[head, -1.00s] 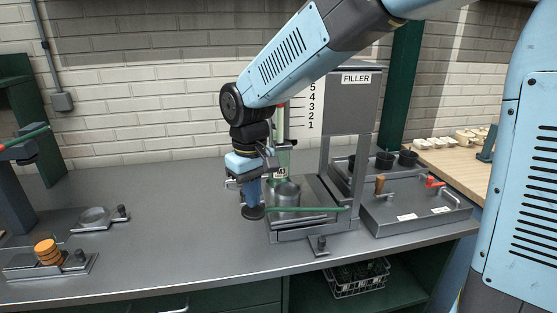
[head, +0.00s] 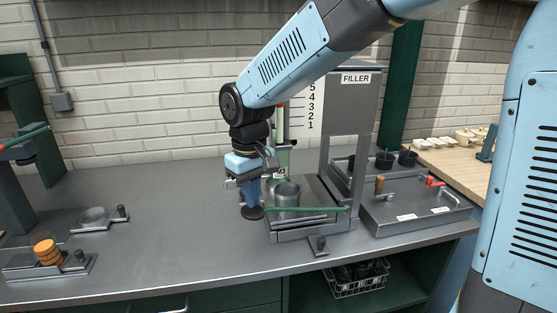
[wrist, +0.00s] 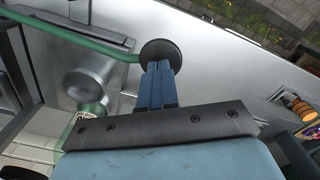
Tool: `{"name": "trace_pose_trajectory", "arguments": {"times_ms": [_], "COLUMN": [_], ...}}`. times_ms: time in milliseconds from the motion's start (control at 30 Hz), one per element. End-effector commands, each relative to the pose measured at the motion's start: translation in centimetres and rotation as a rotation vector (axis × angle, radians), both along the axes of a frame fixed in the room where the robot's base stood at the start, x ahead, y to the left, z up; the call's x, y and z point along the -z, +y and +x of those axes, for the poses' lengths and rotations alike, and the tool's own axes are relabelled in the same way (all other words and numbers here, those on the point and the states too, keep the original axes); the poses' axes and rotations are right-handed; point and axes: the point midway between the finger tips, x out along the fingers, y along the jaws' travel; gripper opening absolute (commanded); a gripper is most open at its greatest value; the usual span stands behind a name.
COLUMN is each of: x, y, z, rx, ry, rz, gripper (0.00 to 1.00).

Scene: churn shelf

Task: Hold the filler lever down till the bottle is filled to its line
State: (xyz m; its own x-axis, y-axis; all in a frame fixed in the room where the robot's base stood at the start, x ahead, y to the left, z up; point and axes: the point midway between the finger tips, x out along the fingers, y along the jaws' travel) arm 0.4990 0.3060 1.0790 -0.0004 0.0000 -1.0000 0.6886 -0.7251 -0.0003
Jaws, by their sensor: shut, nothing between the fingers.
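The filler lever (head: 310,209) is a long green bar at the front of the grey filler (head: 355,105), with a round black pad (head: 251,213) at its left end. My gripper (head: 251,202) is shut and empty, pointing down with its fingertips at the pad. In the wrist view the blue fingers (wrist: 156,72) reach the black pad (wrist: 161,52); I cannot tell how hard they press. A clear greenish upright vessel, apparently the bottle (head: 284,158), stands behind a steel cylinder (head: 287,194). My gripper and wrist partly hide it, and its fill line cannot be made out.
A fixture with orange rings (head: 47,252) is at far left.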

Motion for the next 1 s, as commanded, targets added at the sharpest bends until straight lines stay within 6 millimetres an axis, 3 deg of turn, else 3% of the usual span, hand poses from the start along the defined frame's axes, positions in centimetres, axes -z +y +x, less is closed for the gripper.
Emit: {"name": "trace_pose_trajectory", "arguments": {"times_ms": [1000], "x": [2.8], "y": [0.0], "z": [0.0], "rx": [0.001], "ry": [0.001], "rz": [-0.001], "gripper": [0.0]}}
